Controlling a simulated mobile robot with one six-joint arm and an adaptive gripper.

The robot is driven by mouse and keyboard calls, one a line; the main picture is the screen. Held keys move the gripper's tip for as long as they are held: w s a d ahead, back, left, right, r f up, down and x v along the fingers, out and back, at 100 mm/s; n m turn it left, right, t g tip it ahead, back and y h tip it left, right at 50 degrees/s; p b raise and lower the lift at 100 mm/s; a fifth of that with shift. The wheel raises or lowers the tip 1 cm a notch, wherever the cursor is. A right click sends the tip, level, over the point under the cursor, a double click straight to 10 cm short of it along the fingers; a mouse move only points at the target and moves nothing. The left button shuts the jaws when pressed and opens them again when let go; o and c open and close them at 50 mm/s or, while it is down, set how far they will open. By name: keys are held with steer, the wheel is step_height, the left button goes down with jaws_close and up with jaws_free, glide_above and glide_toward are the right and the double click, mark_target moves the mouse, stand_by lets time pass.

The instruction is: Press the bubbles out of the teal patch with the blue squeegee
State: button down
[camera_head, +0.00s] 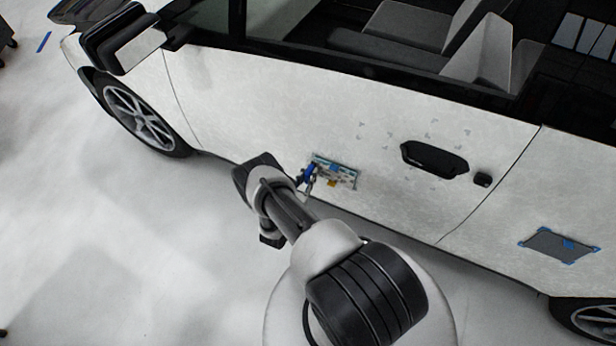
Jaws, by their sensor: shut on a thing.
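The teal patch (347,172) is a small rectangle on the lower part of the white car door, with pale, yellow and dark spots on it. I cannot make out single bubbles at this size. My gripper (309,178) is at the patch's left end, shut on the blue squeegee (308,172). The squeegee is over or against the left part of the patch; I cannot tell whether its edge touches. My arm and wrist hide part of the door below and left of the patch.
The white car door (290,110) fills the middle, with a black handle (434,159) right of the patch and small grey marks above. A grey patch (560,246) with blue tape corners is on the rear panel. A side mirror (138,50) juts out upper left.

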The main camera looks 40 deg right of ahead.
steer(key=shift+w+d, duration=0.1)
steer(key=shift+d, duration=0.2)
steer(key=shift+s+d, duration=0.2)
steer(key=shift+s, duration=0.35)
steer(key=shift+s+d, duration=0.2)
steer(key=shift+s, duration=0.3)
steer(key=shift+s, duration=0.1)
steer(key=shift+s+d+p, duration=0.2)
steer(key=shift+s+d, duration=0.05)
steer(key=shift+s, duration=0.2)
steer(key=shift+s+d+p, duration=0.15)
steer(key=shift+s+d, duration=0.05)
steer(key=shift+s, duration=0.25)
steer(key=shift+s, duration=0.1)
steer(key=shift+s+d, duration=0.2)
steer(key=shift+s, duration=0.3)
steer(key=shift+s+d, duration=0.2)
steer(key=shift+s, duration=0.25)
steer(key=shift+s+d+p, duration=0.2)
steer(key=shift+s, duration=0.3)
steer(key=shift+s+d+p, duration=0.15)
steer(key=shift+s+d, duration=0.05)
steer(key=shift+s, duration=0.3)
